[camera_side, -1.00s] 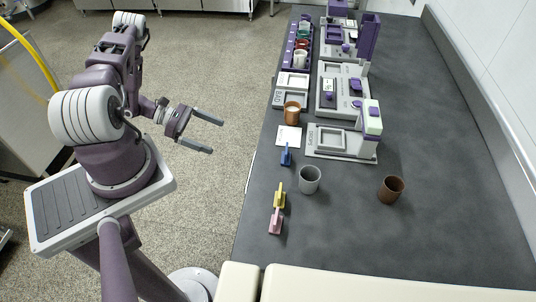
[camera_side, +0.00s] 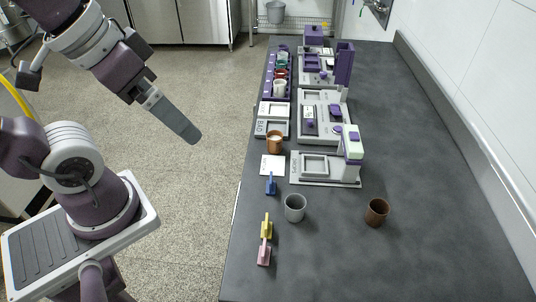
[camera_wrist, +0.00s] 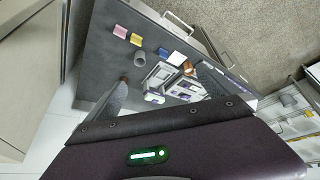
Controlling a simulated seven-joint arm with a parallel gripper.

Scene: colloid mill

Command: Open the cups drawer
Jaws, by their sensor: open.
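No drawer is marked as the cups drawer in these views. In the wrist view, pale fronts with bar handles (camera_wrist: 179,21) run along the counter's edge at upper right; a second handle (camera_wrist: 228,59) is further along. These fronts look closed, and I cannot tell which is the cups drawer. In the side view the counter's front face is mostly hidden. My gripper (camera_side: 192,133) is open and empty, raised over the floor left of the counter, its fingers pointing down and right. In the wrist view its two fingers (camera_wrist: 163,86) are spread apart.
On the dark counter (camera_side: 420,130) stand a grey cup (camera_side: 295,208), a brown cup (camera_side: 377,212), a copper-coloured cup (camera_side: 274,143), blue, yellow (camera_side: 266,227) and pink clips, grey-purple stations (camera_side: 320,110) and a purple rack of cups. The floor beside the counter is clear.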

